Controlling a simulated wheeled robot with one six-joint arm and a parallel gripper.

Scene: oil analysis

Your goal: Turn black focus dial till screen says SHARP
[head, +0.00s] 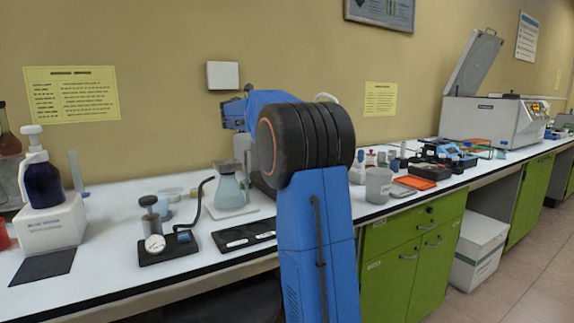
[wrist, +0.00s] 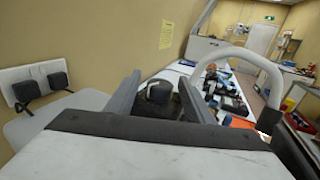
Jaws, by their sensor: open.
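In the wrist view my gripper (wrist: 159,80) is open, with one grey finger on each side. A dark rounded part with a pale top, which looks like the black focus dial (wrist: 158,92), shows between the fingers. I cannot tell whether the fingers touch it. No screen or SHARP reading is visible in either view. In the head view my blue arm and its black joint cover the middle of the bench, and my gripper is hidden behind them.
A black tray (head: 244,236) lies near the bench edge. A grey beaker (head: 378,186) and an orange tray (head: 414,183) stand right.

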